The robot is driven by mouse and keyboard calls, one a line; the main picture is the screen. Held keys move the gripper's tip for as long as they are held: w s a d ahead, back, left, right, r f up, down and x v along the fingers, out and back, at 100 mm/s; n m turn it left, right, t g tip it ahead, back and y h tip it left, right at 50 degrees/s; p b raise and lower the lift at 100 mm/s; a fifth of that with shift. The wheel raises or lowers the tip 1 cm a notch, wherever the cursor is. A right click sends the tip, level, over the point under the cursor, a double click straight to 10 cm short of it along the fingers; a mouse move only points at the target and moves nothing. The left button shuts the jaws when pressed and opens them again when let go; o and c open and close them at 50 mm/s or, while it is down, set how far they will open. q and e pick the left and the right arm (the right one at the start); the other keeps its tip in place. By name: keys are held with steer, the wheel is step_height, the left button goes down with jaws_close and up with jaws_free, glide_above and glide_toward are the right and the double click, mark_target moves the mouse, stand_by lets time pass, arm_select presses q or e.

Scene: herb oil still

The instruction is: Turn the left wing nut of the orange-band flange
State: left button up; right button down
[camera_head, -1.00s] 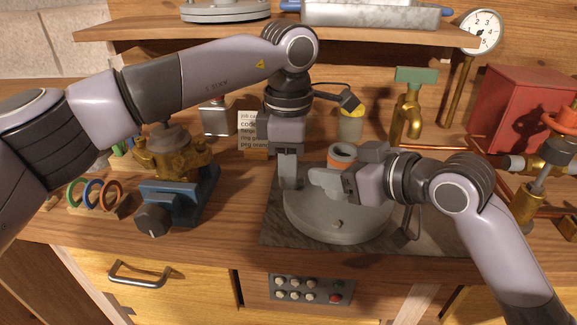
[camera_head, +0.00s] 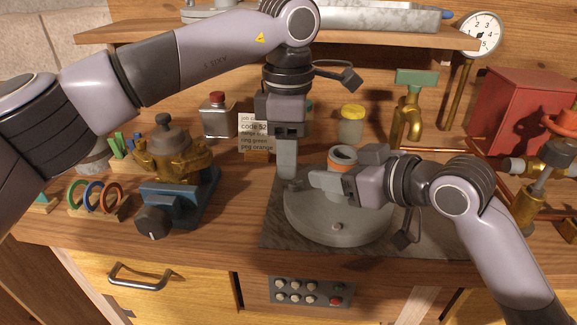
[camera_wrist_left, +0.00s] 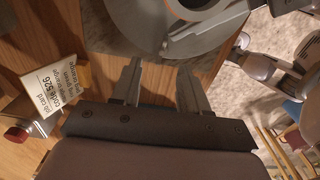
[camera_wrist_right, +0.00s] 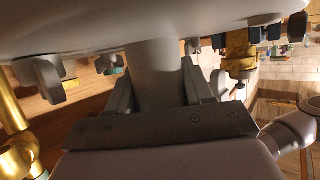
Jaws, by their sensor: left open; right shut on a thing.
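The round grey flange plate (camera_head: 350,218) lies on a dark slab, and a short neck with an orange band (camera_head: 341,167) rises from it. My right gripper (camera_head: 328,181) is shut on the neck; the right wrist view shows the grey neck (camera_wrist_right: 157,75) between its fingers. A wing nut (camera_wrist_right: 42,82) shows at the plate's edge there. My left gripper (camera_head: 287,178) points down at the plate's left edge; its fingers (camera_wrist_left: 160,78) are apart with nothing clearly between them. I cannot make out the left wing nut at its tips. A small stud (camera_head: 337,226) sits at the plate's front.
A job card (camera_head: 253,128) and a yellow-capped jar (camera_head: 350,127) stand behind. A brass tap (camera_head: 408,118) is at back right. The shelf (camera_head: 290,35) is above.

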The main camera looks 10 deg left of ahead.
arm_select(q)
step_height(320, 180, up, 9)
steer(key=shift+f, duration=0.15)
stand_by(0.4)
